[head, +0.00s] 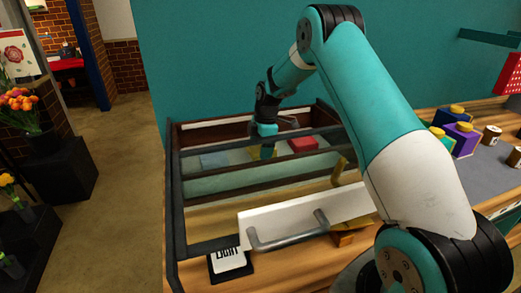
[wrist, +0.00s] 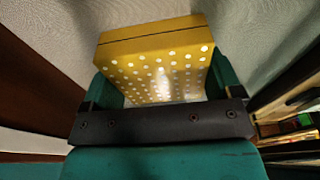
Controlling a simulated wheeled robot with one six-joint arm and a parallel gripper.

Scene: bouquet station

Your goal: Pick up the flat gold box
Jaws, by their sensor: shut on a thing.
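The flat gold box (wrist: 158,72), with rows of white dots on its face, is between the two teal fingers of my gripper (wrist: 165,85) in the wrist view. My gripper is shut on it. In the head view my gripper (head: 267,146) reaches down inside the dark-framed case (head: 176,215). Only a little gold shows beside the fingers there, and most of the box is hidden. I cannot tell from these views whether the box touches the surface beneath it.
In the case, a red box (head: 303,145) lies right of my gripper and a pale blue box (head: 214,160) lies left. Dark bars cross the case. A white front panel (head: 275,222) with a grey handle (head: 290,236) stands nearer. Colored boxes (head: 461,138) stand on the right counter.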

